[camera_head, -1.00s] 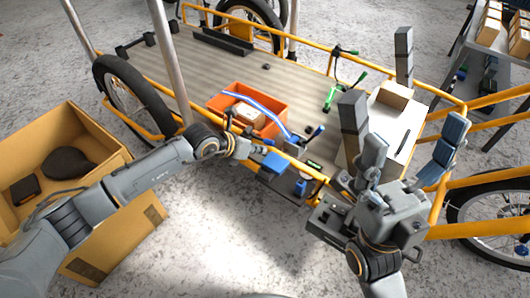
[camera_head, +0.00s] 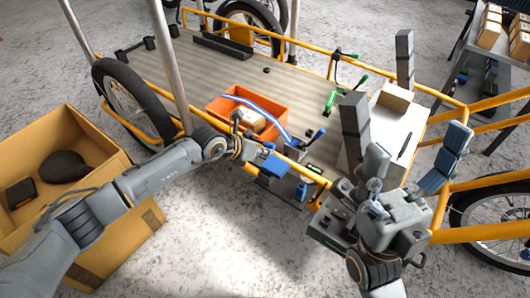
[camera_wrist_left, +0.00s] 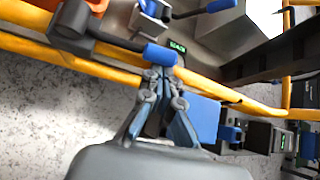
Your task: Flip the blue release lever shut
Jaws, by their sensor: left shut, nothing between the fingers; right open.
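The blue release lever (camera_wrist_left: 160,55) shows in the left wrist view as a blue grip on a dark arm beside the yellow rail. My left gripper (camera_wrist_left: 166,78) is shut and empty, with its fingertips right at the blue grip; I cannot tell whether they touch. In the head view my left gripper (camera_head: 263,151) is at the near rail, in front of the orange crate, and its fingertips are hard to make out. My right gripper (camera_head: 411,160) is open and empty, at the right end of the cargo bed.
The orange crate (camera_head: 212,108) stands on the cargo bed (camera_head: 300,85) with a blue strap over it. A blue block (camera_wrist_left: 200,118) sits below the rail near my left gripper. The yellow rail (camera_wrist_left: 110,70) runs past the fingers. A cardboard box (camera_head: 110,235) stands on the floor at left.

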